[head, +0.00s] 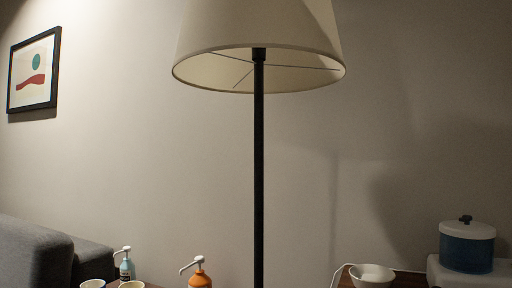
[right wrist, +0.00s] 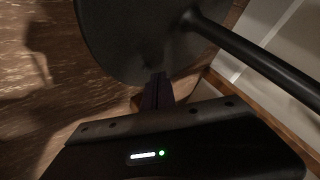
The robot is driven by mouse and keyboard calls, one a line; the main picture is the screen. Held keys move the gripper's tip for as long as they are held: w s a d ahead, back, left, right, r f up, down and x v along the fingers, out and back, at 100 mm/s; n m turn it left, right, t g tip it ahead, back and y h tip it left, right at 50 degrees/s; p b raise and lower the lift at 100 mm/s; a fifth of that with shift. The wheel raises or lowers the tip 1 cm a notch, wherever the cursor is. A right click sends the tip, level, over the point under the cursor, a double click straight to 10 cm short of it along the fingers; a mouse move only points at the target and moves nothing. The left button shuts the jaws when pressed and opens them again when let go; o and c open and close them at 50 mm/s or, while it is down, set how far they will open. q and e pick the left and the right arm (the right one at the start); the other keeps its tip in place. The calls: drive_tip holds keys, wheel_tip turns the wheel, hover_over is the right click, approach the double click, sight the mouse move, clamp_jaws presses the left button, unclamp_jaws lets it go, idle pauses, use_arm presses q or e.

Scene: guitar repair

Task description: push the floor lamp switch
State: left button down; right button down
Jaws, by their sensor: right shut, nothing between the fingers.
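The floor lamp has a pale, unlit-looking shade (head: 255,50) on a thin black pole (head: 259,180) in the middle of the head view. In the right wrist view its round dark base (right wrist: 125,40) lies on the floor, with the pole (right wrist: 265,58) running to the right. My right gripper (right wrist: 158,80) is shut and empty, its fingertips at the near edge of the base. I cannot tell whether they touch it. I cannot make out a switch in either view. My left gripper is not in view.
A brown wooden floor (right wrist: 35,90) surrounds the base, with a wall (right wrist: 285,35) close on the right. In the head view are a grey sofa (head: 35,255), an orange pump bottle (head: 199,278), a white bowl (head: 372,275) and a blue pot (head: 467,250).

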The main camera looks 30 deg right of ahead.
drive_tip(key=shift+f+b, duration=0.35)
drive_tip(key=shift+f, duration=0.05)
idle(0.4)
drive_tip(key=shift+r+p, duration=0.35)
drive_tip(key=shift+r, duration=0.15)
drive_tip(key=shift+r, duration=0.1)
wheel_tip(320, 180, up, 6)
drive_tip(key=p, duration=0.4)
drive_tip(key=shift+p, duration=0.35)
idle(0.3)
